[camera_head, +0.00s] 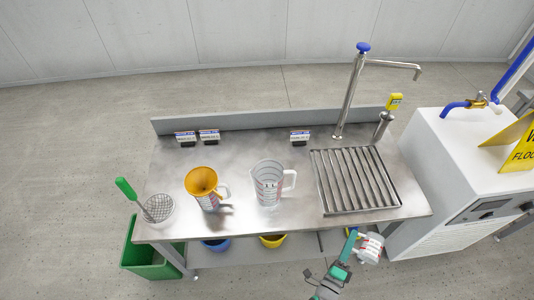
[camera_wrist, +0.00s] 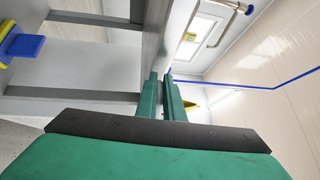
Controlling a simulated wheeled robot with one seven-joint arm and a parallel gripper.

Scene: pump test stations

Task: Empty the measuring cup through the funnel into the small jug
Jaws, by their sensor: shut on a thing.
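An orange funnel (camera_head: 201,180) sits in the mouth of a small clear jug (camera_head: 209,202), on the left part of the steel bench. The jug has a handle on its right. My gripper (camera_head: 351,243) is at the bench's front edge, lower right in the head view. It is shut on the measuring cup (camera_head: 371,249), a whitish cup with markings beside its fingers, apparently held by the handle. The cup looks tilted; its contents cannot be made out. In the wrist view the gripper's fingers (camera_wrist: 168,95) are close together, and the cup does not show clearly.
A larger clear jug (camera_head: 267,186) stands mid-bench, right of the funnel. A drain grate (camera_head: 356,181) and tap (camera_head: 349,95) are at the right. A strainer with a green handle (camera_head: 126,189) is at the left edge. Small labels (camera_head: 209,136) stand along the back.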

